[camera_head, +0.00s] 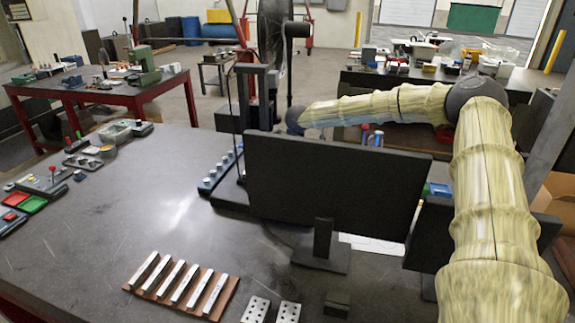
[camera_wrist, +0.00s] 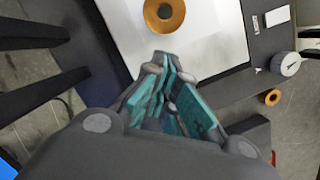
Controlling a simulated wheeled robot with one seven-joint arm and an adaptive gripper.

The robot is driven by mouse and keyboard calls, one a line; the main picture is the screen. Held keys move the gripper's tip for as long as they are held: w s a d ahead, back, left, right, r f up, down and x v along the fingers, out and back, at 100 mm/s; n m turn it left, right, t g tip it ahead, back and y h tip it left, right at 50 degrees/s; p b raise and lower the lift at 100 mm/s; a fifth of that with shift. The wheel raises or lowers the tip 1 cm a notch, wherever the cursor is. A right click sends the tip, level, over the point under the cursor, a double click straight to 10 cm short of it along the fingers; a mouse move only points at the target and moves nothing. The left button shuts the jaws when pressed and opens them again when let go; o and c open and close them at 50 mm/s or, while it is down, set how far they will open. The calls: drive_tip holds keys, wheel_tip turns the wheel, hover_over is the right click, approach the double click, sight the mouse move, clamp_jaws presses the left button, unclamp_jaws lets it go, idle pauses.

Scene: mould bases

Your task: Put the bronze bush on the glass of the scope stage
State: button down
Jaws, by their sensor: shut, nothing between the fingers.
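In the wrist view a bronze bush (camera_wrist: 164,14), a flat ring with a central hole, lies on the pale glass (camera_wrist: 125,35) of the dark-framed scope stage (camera_wrist: 220,88). The top edge of the picture cuts it off slightly. My gripper (camera_wrist: 163,58) has teal pads, shut with nothing between them, and points toward the ring, apart from it in the picture. The height of the fingertips above the glass is hard to tell. In the head view my gripper and the stage glass are hidden behind the black monitor.
A smaller orange ring (camera_wrist: 272,97) lies on the bench beside the stage, near a silver knob (camera_wrist: 287,64). In the head view the black monitor (camera_head: 325,190) stands before my arm. A rack of metal bars (camera_head: 180,287) and drilled blocks (camera_head: 256,310) sit in front. The bench's left middle is clear.

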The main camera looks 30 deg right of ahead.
drive_tip(key=shift+s+a+r+m+b, duration=0.95)
drive_tip(key=shift+s+r, duration=1.75)
drive_tip(key=shift+r, duration=1.85)
drive_tip(key=p+x, duration=0.3)
drive_tip(key=x, duration=0.6)
drive_tip(key=shift+w+d+f, duration=0.1)
drive_tip(key=shift+d, duration=0.05)
drive_tip(key=shift+w+d+f+p, duration=0.1)
drive_tip(key=shift+w+p, duration=0.7)
drive_tip(key=shift+w, duration=0.25)
drive_tip(key=shift+w+d+f+p, duration=0.1)
drive_tip(key=shift+w+p, duration=0.65)
drive_tip(key=shift+w, duration=0.25)
